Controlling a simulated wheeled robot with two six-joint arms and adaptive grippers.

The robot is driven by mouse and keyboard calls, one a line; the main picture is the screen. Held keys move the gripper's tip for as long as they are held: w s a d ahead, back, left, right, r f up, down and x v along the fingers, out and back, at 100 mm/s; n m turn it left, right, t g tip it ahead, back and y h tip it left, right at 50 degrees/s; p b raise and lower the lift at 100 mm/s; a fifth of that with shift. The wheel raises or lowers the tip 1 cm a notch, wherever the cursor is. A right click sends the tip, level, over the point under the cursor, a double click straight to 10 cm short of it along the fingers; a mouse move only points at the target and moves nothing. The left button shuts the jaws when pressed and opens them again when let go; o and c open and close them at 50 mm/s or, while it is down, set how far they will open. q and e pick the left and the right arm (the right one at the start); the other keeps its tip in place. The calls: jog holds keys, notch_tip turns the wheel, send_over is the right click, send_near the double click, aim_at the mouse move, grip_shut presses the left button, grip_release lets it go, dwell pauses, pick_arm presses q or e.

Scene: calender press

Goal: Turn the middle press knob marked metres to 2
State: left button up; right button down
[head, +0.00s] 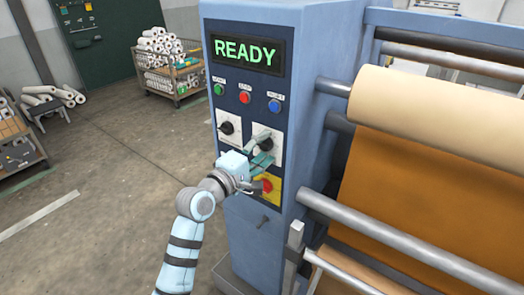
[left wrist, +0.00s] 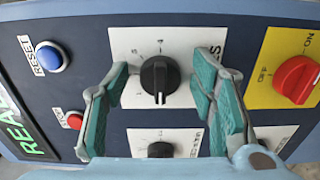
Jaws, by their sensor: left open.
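The black knob (left wrist: 160,78) sits on a white plate (left wrist: 128,42) with small scale marks. Its pale pointer line points down in the left wrist view. The plate's large label is partly hidden by a finger; an S shows, and the scale figures are too small to read. My left gripper (head: 258,152) is open at the panel. In the left wrist view its green-padded fingers (left wrist: 162,88) stand on either side of this knob, with visible gaps. In the head view the gripper partly covers the knob and its plate. My right gripper is not in view.
A second black knob (left wrist: 160,151) is beside it. A red switch (left wrist: 298,78) sits on a yellow plate (left wrist: 265,92). Green, red and blue (head: 274,106) buttons lie under the READY display (head: 247,53).

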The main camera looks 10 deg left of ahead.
pick_arm(q)
jog(key=shift+c, duration=0.5)
jog(key=c, duration=1)
